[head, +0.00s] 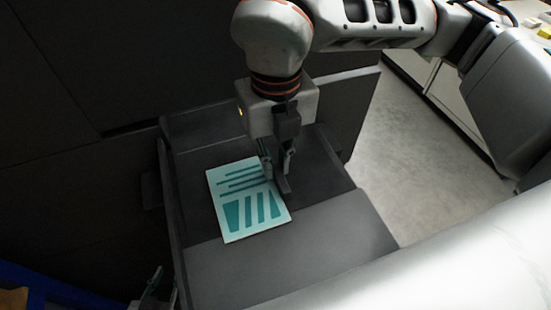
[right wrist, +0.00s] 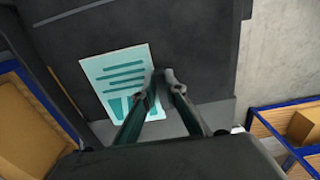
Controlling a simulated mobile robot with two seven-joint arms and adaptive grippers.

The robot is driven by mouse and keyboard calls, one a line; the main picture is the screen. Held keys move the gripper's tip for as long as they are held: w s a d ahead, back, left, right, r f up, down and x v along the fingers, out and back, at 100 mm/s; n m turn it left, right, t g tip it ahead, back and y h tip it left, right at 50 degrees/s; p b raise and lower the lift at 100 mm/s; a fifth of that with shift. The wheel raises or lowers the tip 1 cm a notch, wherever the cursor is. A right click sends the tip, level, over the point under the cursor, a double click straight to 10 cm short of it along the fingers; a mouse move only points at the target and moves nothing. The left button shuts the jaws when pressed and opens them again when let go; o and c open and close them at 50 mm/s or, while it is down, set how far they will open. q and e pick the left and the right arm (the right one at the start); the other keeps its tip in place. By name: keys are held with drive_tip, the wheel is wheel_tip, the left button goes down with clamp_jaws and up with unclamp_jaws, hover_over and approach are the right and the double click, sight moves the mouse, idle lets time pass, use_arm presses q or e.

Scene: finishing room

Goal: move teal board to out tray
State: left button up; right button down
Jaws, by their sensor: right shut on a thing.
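The teal board (head: 247,199) is a pale flat sheet with teal stripes and bars. It lies over a dark grey bed, and I cannot tell whether it touches the surface. It also shows in the right wrist view (right wrist: 117,79). My right gripper (head: 279,176) is shut on the board at its right edge; its fingers (right wrist: 162,76) show there in the right wrist view. My left gripper (head: 155,287) shows only in part at the bottom left, and its opening is unclear. I cannot pick out an out tray with certainty.
The dark grey bed (head: 330,250) has a raised left side and a step across it. An upright dark panel (head: 352,110) stands behind on the right. Blue-edged bins (right wrist: 290,125) show at the sides in the right wrist view. Grey floor (head: 425,150) is clear at right.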

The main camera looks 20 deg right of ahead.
drive_tip(key=c, duration=2)
unclamp_jaws()
